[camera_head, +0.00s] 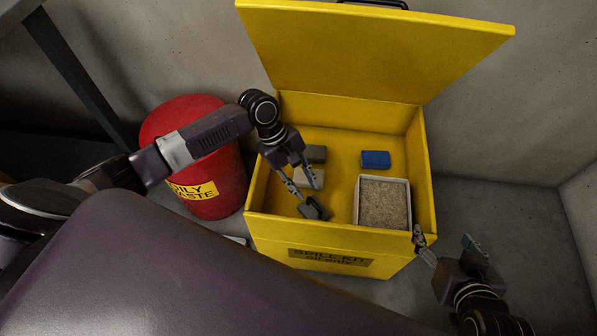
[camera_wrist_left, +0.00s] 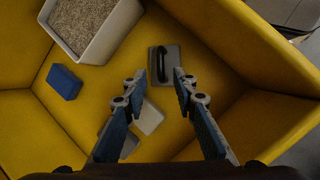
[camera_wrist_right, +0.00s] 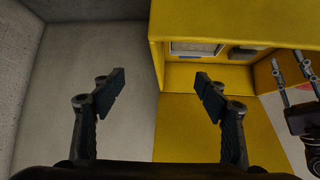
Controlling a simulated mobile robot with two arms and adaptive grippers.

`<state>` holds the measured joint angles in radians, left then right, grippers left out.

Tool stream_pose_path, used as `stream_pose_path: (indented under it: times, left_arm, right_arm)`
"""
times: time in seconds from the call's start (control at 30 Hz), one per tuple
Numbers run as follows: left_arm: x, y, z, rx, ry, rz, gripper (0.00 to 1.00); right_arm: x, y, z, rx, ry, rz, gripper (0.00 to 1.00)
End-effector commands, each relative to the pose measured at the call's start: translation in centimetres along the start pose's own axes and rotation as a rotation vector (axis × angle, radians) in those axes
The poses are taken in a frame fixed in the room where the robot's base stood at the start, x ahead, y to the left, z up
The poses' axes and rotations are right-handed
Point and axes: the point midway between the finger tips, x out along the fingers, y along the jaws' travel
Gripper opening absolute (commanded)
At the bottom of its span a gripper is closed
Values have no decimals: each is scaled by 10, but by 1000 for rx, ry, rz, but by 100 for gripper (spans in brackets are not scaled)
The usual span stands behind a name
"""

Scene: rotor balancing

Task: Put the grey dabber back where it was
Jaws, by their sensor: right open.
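The grey dabber (camera_head: 314,209), a flat grey block with a black handle, lies inside the yellow spill kit box (camera_head: 344,235) near its front left. In the left wrist view the dabber (camera_wrist_left: 178,74) shows just beyond the fingertips. My left gripper (camera_head: 307,191) is open and points down into the box above the dabber. Its fingers stand apart on either side of the handle's line, with a gap visible. My right gripper (camera_head: 445,243) is open and empty outside the box, by its front right corner.
Behind the dabber lie a light grey pad (camera_head: 309,178) and a dark grey block (camera_head: 315,154). A blue block (camera_head: 376,159) and a tray of granules (camera_head: 384,230) sit on the right. The yellow lid (camera_head: 375,50) stands open. A red oily waste bin (camera_head: 215,165) stands left.

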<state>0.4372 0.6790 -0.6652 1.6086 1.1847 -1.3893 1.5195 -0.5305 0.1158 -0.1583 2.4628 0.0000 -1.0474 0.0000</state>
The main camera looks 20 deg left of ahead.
Motion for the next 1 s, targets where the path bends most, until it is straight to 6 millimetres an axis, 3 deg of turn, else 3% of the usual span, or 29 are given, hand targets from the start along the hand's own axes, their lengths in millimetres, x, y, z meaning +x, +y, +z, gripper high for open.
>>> stream_pose_path:
  times: [0.2, 0.4, 1.0]
  left_arm:
    - [-25, 0, 0, 1, 2, 0, 26]
    - [-35, 0, 0, 0, 1, 1, 26]
    - [-37, 0, 0, 0, 1, 0, 26]
  right_arm:
    - [-14, 5, 45, 4, -193, 10, 67]
    - [-23, 8, 69, 6, -292, 16, 67]
    - [-26, 8, 74, 7, -316, 18, 67]
